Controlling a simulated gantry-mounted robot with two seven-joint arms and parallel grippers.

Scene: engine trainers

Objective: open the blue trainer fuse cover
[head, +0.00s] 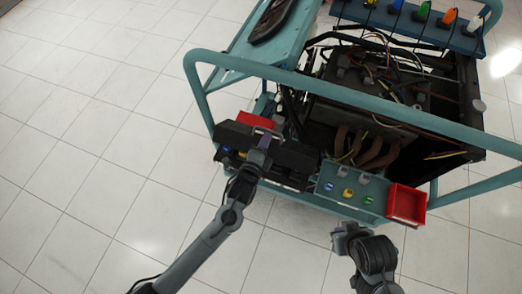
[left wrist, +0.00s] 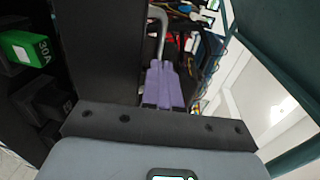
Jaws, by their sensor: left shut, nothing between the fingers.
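The blue trainer (head: 300,75) is a blue-green tubular frame around an engine. A black fuse box (head: 292,158) sits at its near left corner. My left gripper (head: 264,141) is at this box, its purple fingers (left wrist: 163,84) shut with nothing between them. A grey curved handle (left wrist: 160,20) is just beyond the fingertips; whether they touch is unclear. A dark flat panel (left wrist: 100,45), perhaps the fuse cover, stands beside the fingers. A green 30A fuse (left wrist: 28,48) shows uncovered to its left. The cover's exact angle is unclear. My right gripper (head: 345,236) is below the trainer's front; its fingers are indistinct.
A red box (head: 257,121) is behind the fuse box. An open red bin (head: 406,204) and a small panel with coloured knobs (head: 348,190) are at the front right. Frame tubes cross above the engine. The tiled floor (head: 90,160) at left is clear.

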